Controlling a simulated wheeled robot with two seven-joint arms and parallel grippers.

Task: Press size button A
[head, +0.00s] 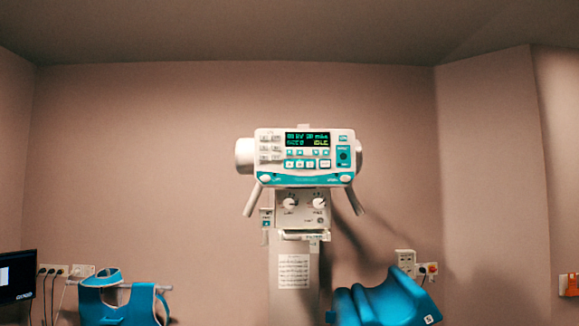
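A white and teal control panel (304,157) faces me on the head of an x-ray machine in the middle of the head view. Its dark display (307,139) shows green and yellow text. Below the display is a row of small teal buttons (307,152), and below that a row of white buttons (311,164). Another group of small buttons (270,147) sits at the panel's left. The labels are too small to read, so I cannot tell which button is A. Neither of my grippers is in view.
Two handles (253,199) slant down from the panel, above a box with two knobs (290,203) on the column. Blue padded items stand low at the left (117,303) and right (385,303). A monitor (18,277) is at the far left. The space before the panel looks clear.

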